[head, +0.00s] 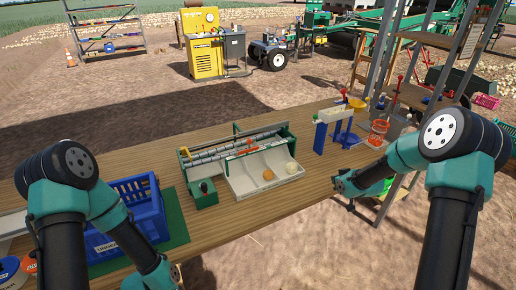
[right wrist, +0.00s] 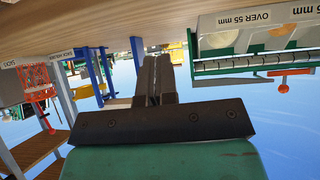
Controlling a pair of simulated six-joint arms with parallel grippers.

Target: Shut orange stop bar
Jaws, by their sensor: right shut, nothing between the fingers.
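The orange stop bar (head: 247,150) shows as a small orange piece on the green and grey sorter (head: 236,136) in the middle of the table. In the right wrist view an orange bar with a round knob (right wrist: 284,80) sits on the sorter at the upper right. My right gripper (head: 338,183) is shut and empty, near the table's front edge, to the right of the sorter and apart from it. Its closed fingers show in the right wrist view (right wrist: 154,75). My left gripper (head: 168,277) is low beside the blue crate; its fingers cannot be made out.
A blue crate (head: 124,218) stands on a green mat (head: 174,215) at the left. Two onions (head: 269,174) lie in the sorter's pale trays. A blue frame (head: 320,137) and an orange basket (head: 378,130) stand to the right. Bare table lies between sorter and frame.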

